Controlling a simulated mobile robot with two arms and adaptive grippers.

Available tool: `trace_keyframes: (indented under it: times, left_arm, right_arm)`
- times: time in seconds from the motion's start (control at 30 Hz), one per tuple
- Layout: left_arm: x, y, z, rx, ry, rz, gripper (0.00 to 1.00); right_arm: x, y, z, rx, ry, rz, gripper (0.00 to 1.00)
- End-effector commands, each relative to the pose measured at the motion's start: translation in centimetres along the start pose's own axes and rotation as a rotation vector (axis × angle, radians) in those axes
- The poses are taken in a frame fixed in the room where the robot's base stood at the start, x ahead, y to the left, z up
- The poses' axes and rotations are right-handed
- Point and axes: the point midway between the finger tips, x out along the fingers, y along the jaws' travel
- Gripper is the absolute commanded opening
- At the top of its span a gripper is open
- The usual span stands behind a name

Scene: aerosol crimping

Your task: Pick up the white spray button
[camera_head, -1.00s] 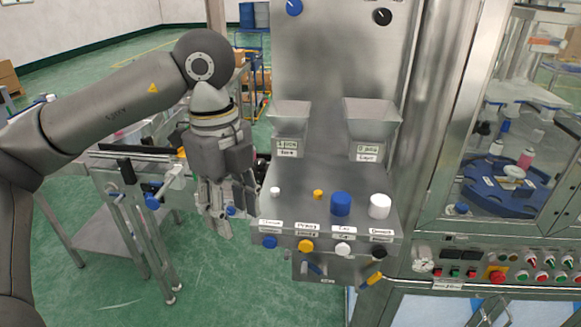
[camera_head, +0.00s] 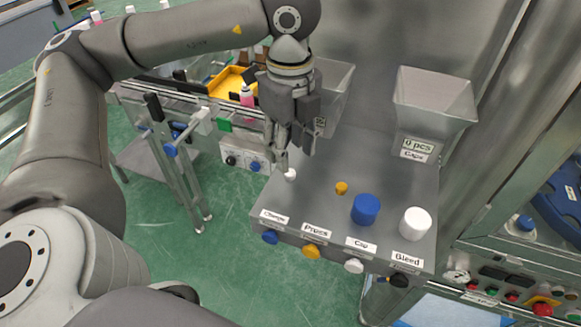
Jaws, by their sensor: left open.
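The small white spray button (camera_head: 290,175) stands on the grey metal panel near its left edge, behind the label "Clamp". My left gripper (camera_head: 289,153) points down just above it. Its fingers are open, and the fingertips look close to the button's top. I cannot tell whether they touch it. Nothing shows between the fingers. My right gripper is not in view.
A small yellow piece (camera_head: 341,187), a blue cylinder (camera_head: 366,209) and a white cylinder (camera_head: 415,223) stand to the right on the panel (camera_head: 310,205). A metal hopper (camera_head: 436,100) rises behind. Colored knobs, including a yellow one (camera_head: 311,251), line the front.

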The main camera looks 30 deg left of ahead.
Motion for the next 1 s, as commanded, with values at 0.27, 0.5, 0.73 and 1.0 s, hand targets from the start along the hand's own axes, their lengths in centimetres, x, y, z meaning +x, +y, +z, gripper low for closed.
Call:
trace_keyframes:
  times: [0.27,0.5,0.73,1.0]
  left_arm:
    - [2.8,0.1,0.0,-0.001,0.000,0.004,0.43]
    - [5.7,0.0,0.0,-0.001,0.000,0.001,0.43]
    - [5.9,0.0,0.0,-0.001,0.001,-0.002,0.43]
    - [5.9,0.0,0.0,-0.001,0.000,-0.001,0.13]
  right_arm:
    - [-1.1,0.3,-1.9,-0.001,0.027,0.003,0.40]
    - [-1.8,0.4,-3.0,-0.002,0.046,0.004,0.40]
    - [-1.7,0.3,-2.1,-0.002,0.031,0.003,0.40]
    - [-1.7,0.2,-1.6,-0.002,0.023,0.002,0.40]
